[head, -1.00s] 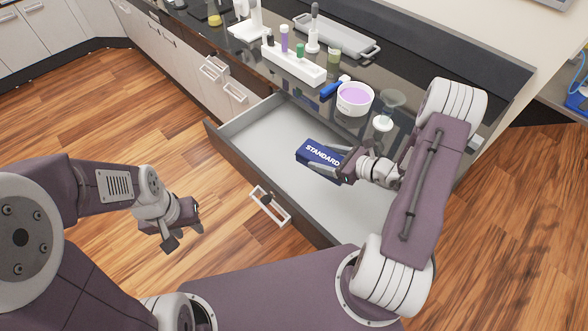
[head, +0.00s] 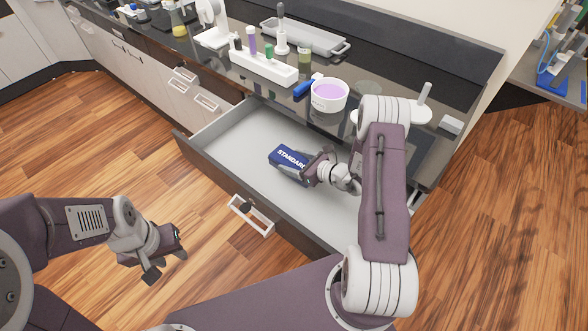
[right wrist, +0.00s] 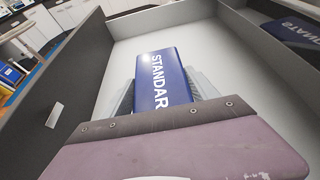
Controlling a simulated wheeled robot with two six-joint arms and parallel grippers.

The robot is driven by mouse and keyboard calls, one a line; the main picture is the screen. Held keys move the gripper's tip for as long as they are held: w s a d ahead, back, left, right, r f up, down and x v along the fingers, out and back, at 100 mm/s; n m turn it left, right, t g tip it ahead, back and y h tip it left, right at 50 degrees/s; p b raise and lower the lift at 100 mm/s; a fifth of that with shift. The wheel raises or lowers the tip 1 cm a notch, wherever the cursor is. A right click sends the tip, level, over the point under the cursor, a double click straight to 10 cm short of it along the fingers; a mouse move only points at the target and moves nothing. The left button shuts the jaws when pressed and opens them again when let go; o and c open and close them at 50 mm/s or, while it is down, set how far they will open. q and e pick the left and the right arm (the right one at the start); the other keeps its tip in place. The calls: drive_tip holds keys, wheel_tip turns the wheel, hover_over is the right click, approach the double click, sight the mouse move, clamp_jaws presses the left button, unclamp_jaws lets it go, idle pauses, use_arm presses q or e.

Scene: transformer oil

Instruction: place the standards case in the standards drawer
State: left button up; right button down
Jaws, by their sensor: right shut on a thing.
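The standards case (head: 287,158) is a dark blue box with white "STANDARD" lettering. My right gripper (head: 300,166) is shut on it, and the case is in or just above the open drawer (head: 240,140). In the right wrist view the case (right wrist: 163,78) sits between the two fingers, with the pale drawer floor (right wrist: 205,50) around it. Whether it touches the floor I cannot tell. My left gripper (head: 165,262) hangs empty over the wood floor, left of the drawer; its fingers look apart.
The drawer front with its white handle (head: 251,215) faces me. The drawer's left part is empty.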

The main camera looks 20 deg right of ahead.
wheel_tip(320, 180, down, 3)
drive_tip(key=shift+s+a, duration=0.1)
drive_tip(key=shift+f, duration=0.4)
drive_tip(key=shift+f+b, duration=0.1)
drive_tip(key=shift+b, duration=0.25)
drive_tip(key=shift+c, duration=1.1)
unclamp_jaws()
